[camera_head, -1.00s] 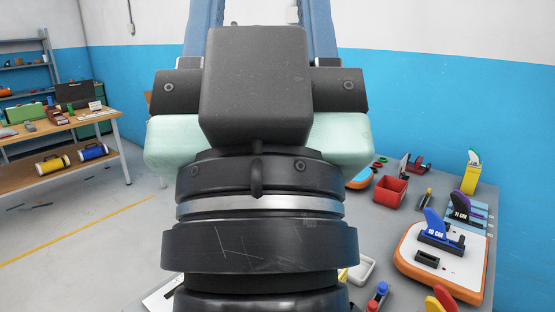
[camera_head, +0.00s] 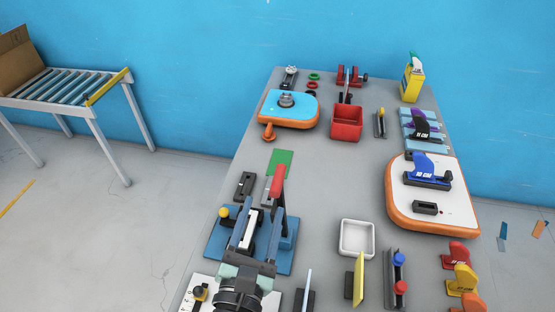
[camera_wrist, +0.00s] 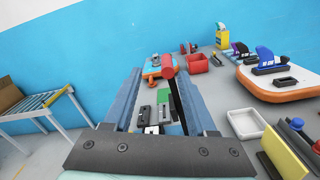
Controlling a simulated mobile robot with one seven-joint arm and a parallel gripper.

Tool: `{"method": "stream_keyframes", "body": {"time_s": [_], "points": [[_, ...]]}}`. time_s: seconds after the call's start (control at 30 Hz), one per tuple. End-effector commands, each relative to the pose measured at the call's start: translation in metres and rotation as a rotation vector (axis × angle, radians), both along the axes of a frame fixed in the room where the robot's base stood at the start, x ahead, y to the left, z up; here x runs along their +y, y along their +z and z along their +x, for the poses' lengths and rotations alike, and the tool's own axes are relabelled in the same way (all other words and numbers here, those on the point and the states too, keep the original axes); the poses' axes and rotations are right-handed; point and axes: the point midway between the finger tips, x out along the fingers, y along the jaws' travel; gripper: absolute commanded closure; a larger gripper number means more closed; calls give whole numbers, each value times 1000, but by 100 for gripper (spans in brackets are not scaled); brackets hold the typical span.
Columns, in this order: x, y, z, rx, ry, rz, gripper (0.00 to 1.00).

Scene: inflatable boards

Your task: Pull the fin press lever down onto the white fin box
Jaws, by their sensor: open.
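The fin press has a blue base (camera_head: 221,238) on the grey table. Its lever (camera_head: 277,183) has a red grip and stands raised; the grip also shows in the wrist view (camera_wrist: 168,66). A white block, apparently the fin box (camera_head: 255,219), is partly hidden between my fingers. It seems to show low between the fingers in the wrist view (camera_wrist: 152,130). My gripper (camera_head: 264,208) is open and over the press. In the wrist view (camera_wrist: 157,73), the red grip appears near the right fingertip, at or beyond it. I cannot tell whether they touch.
A white tray (camera_head: 343,250) and a yellow upright piece (camera_head: 359,280) lie right of the press. A green sheet (camera_head: 280,162) lies behind it. A red bin (camera_head: 347,123) and a blue-topped board (camera_head: 302,112) are at the back. A white-topped orange board (camera_head: 402,205) is at the right.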

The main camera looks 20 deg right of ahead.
Motion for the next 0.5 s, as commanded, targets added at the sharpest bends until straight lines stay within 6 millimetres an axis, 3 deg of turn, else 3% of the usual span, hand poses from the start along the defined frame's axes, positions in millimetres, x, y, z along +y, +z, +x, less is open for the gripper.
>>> {"method": "stream_keyframes", "body": {"time_s": [0.1,0.2,0.5], "points": [[-1,-14,-10,101,-8,-132,43],[-5,-17,-7,122,-11,-167,43],[-36,-14,39,117,-13,-164,43]]}}
